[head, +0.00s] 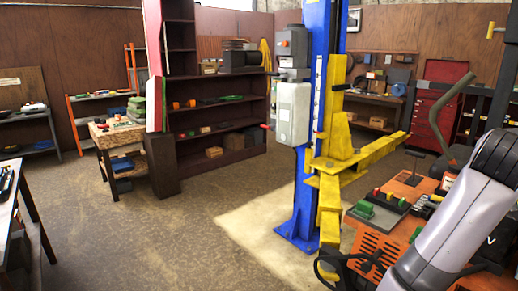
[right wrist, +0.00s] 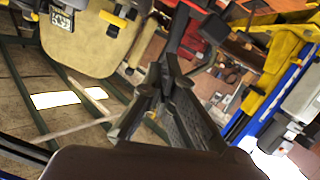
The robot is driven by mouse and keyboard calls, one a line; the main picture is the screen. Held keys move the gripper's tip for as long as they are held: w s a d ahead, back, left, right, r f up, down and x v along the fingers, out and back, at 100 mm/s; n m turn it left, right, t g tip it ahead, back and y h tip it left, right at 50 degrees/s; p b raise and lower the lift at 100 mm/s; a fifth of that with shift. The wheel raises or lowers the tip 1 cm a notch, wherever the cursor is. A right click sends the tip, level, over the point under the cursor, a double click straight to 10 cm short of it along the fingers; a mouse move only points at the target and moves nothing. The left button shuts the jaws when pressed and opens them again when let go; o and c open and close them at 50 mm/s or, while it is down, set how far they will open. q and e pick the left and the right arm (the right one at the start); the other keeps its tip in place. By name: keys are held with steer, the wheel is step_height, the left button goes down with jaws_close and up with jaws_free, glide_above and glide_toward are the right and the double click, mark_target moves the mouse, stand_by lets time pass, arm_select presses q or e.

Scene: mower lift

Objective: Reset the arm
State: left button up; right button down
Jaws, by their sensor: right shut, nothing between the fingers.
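The blue lift post (head: 316,110) stands upright in the middle of the head view, with yellow swing arms (head: 365,155) reaching out to the right and toward me. A grey control box (head: 292,115) is fixed to the post's left side. My right gripper (head: 362,262) is black and partly cut off low in the head view, in front of the orange machine. In the right wrist view its fingers (right wrist: 160,88) are shut and hold nothing. The yellow arm (right wrist: 280,60) and blue post show at the right there, apart from the fingers. My left gripper is out of view.
An orange mower-like machine (head: 385,225) with a control panel is close at the lower right. A small wooden workbench (head: 118,142), a dark shelf unit (head: 218,110) and a red tool cabinet (head: 438,100) stand farther back. The floor left of the post is clear.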

steer(key=s+a+f+n+y, duration=0.15)
steer(key=a+f, duration=0.35)
steer(key=f, duration=0.5)
steer(key=s+a+f+n+y, duration=0.1)
steer(key=a+f+n+y, duration=0.25)
steer(key=f, duration=0.75)
steer(key=s+a+f+n+y, duration=0.15)
steer(key=a+f, duration=0.35)
steer(key=f, duration=0.5)
steer(key=s+a+f+n+g+y, duration=0.2)
steer(key=s+a+f+g+y, duration=0.1)
steer(key=s+a+f, duration=0.75)
steer(key=s+a+f+n+g+y, duration=0.1)
steer(key=s+a+f+g+y, duration=0.2)
steer(key=s+a+f, duration=0.7)
steer(key=s+d+f+g, duration=0.1)
steer(key=s+d+f, duration=0.2)
steer(key=f, duration=1)
steer(key=s+d+f, duration=0.2)
steer(key=f, duration=1.1)
steer(key=s+d+f+g, duration=0.1)
steer(key=s+d+f, duration=0.2)
steer(key=s+f, duration=1.2)
steer(key=shift+s+f+b, duration=0.35)
steer(key=shift+s+b, duration=0.1)
steer(key=shift+s, duration=0.4)
steer(key=shift+w+n, duration=0.1)
steer(key=shift+n, duration=0.15)
